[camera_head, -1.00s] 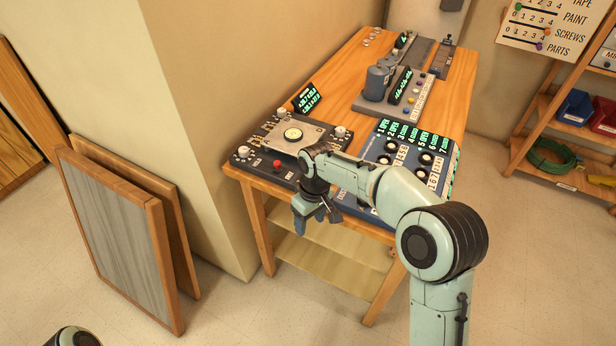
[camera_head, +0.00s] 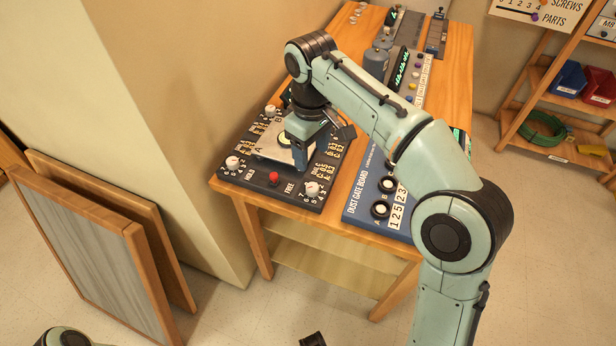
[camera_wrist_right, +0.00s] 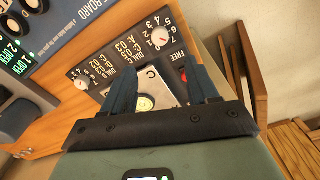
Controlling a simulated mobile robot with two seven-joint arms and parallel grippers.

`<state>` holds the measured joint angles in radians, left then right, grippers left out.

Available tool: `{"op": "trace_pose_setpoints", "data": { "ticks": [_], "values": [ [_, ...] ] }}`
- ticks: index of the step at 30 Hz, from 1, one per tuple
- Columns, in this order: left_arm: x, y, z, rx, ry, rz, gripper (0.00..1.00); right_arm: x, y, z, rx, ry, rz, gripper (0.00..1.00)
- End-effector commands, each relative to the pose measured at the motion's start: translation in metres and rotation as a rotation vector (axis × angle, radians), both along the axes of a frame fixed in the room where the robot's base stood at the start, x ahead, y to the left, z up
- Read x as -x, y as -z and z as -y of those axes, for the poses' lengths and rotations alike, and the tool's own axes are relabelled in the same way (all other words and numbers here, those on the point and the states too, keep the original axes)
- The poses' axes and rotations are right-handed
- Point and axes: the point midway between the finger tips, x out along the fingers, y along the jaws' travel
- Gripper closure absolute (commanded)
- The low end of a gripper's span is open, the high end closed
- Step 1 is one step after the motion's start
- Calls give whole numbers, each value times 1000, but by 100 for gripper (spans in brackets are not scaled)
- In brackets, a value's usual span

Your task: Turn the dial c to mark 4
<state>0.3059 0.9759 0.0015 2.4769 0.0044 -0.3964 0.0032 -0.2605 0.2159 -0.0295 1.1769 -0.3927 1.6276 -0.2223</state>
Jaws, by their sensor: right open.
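A dark dial panel (camera_head: 228,180) lies on the near left corner of the wooden table. White numbered dials show at its front left (camera_head: 233,162), front right (camera_head: 312,188) and back left (camera_head: 270,110). In the wrist view, the letter C on the centre plate (camera_wrist_right: 168,84) is nearest a white dial (camera_wrist_right: 160,37) beside the word FREE. That dial's exact setting is too small to read. My right gripper (camera_head: 300,160) is over the plate, its fingers (camera_wrist_right: 150,72) apart with nothing between them. It hides the panel's back right. My left gripper does not show.
A red button (camera_head: 273,178) sits on the panel's front edge, between HOLD and FREE. A blue dust gate board (camera_head: 362,200) with black knobs is close on the right. A wall (camera_head: 180,100) rises along the table's left side. Framed boards (camera_head: 90,250) lean there.

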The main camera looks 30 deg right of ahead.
Motion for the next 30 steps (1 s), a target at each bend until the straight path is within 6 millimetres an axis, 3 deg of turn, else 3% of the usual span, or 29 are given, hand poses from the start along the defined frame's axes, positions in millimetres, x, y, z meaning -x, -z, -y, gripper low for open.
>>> {"op": "trace_pose_setpoints", "data": {
  "ticks": [9,15,21,30],
  "values": [
    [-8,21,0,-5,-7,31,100,1,70,2,1,2,-6,41],
    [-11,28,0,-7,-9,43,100,0,103,2,0,1,-3,41],
    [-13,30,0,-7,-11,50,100,0,118,2,0,1,-2,41],
    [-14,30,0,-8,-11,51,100,-1,120,2,-1,1,-1,41]
  ]
}}
